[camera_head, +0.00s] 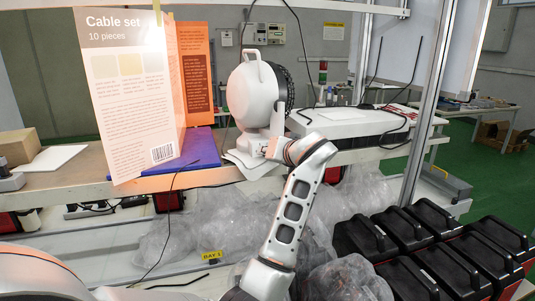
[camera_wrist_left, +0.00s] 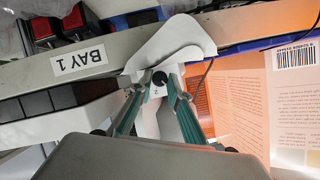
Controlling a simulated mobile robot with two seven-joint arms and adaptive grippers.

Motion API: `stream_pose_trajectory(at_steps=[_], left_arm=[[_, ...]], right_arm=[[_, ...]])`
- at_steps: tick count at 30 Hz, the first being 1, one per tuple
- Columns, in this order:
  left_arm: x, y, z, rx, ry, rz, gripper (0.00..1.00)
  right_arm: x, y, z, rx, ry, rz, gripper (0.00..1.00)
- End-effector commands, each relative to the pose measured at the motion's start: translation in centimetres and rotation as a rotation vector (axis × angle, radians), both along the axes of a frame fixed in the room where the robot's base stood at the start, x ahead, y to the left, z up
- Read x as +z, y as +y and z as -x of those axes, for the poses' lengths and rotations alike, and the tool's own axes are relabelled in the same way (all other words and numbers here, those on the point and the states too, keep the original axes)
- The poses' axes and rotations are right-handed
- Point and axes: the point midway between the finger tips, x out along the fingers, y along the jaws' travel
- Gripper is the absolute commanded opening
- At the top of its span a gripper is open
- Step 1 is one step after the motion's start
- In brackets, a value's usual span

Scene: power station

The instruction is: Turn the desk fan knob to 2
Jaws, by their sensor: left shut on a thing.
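The white desk fan (camera_head: 252,95) stands on the shelf in the head view, turned sideways with its dark grille facing right. My left arm reaches up to the fan's base, and my left gripper (camera_head: 268,149) is at its front, largely hidden by my wrist. In the left wrist view the white fan base (camera_wrist_left: 188,35) carries a small dark round knob (camera_wrist_left: 159,77). The two fingertips of the left gripper (camera_wrist_left: 159,84) are shut on this knob, one on each side. A small mark shows just below the knob, too small to read surely. My right gripper is not seen.
A white case (camera_head: 345,122) lies right of the fan. Black boxes (camera_head: 430,240) and plastic-wrapped bundles (camera_head: 195,225) are below. A metal post (camera_head: 430,100) rises at right.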

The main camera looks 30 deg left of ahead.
Motion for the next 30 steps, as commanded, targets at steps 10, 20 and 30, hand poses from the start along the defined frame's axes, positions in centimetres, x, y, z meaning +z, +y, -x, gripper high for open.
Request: stream_pose_trajectory(at_steps=[10, 20, 30], left_arm=[[-0.23, -0.28, -0.26, -0.002, 0.253, -0.213, 0.0], [-0.39, -0.36, -0.4, 0.0, 0.491, -0.417, 0.0], [-0.61, -0.37, -0.46, 0.0, 0.697, -0.594, 0.0]], right_arm=[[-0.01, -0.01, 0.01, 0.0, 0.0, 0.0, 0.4], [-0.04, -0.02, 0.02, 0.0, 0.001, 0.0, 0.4], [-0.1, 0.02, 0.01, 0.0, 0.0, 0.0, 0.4]])
